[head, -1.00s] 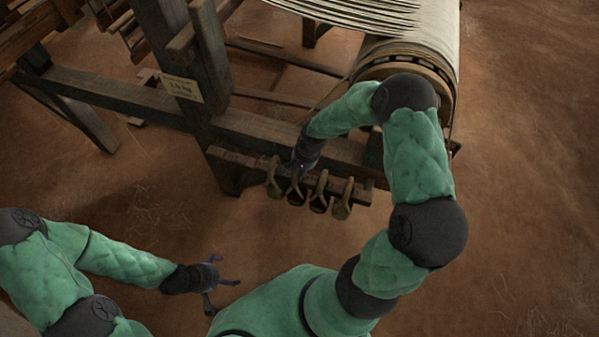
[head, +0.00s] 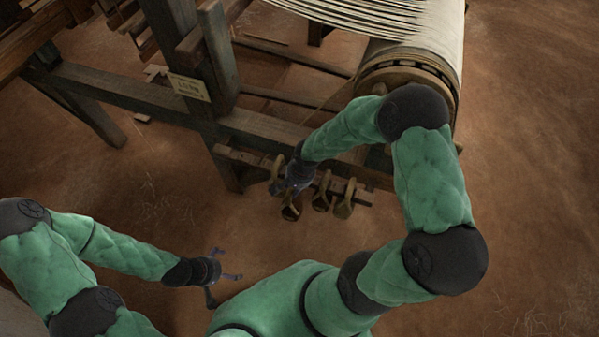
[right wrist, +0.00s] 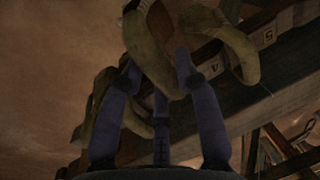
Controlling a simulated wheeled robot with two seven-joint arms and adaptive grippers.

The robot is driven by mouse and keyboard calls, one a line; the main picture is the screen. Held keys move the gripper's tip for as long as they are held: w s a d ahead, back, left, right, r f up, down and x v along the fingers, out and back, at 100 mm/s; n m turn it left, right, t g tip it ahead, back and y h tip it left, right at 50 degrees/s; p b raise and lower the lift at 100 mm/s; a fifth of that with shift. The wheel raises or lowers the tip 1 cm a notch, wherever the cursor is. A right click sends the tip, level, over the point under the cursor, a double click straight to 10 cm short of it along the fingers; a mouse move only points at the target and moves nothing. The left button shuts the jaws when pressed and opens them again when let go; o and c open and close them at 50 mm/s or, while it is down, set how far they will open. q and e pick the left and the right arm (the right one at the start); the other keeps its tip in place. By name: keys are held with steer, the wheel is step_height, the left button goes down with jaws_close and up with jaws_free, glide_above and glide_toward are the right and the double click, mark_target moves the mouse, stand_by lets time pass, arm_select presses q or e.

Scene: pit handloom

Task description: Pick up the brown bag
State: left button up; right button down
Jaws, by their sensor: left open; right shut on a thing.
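Several olive-brown looped bags are at the short rail on the loom's front beam. My right gripper (head: 287,187) is shut on one brown bag (head: 290,211), which sits lower in the head view than its neighbours. In the right wrist view the fingers close around this bag (right wrist: 152,48). I cannot tell whether it is clear of the rail. Another bag (head: 278,168) is partly hidden behind the gripper; two more, one (head: 322,200) and another (head: 345,205), hang to the right. My left gripper (head: 227,290) is open and empty above the floor.
The rail (right wrist: 238,55) carries number labels, 4 and 5 readable. A large cloth roll (head: 425,70) stands behind my right arm. Bare earth floor lies open to the right.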

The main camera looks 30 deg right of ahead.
steer(key=s+a, duration=0.6)
steer(key=a, duration=0.1)
steer(key=shift+w, duration=0.1)
stand_by(0.4)
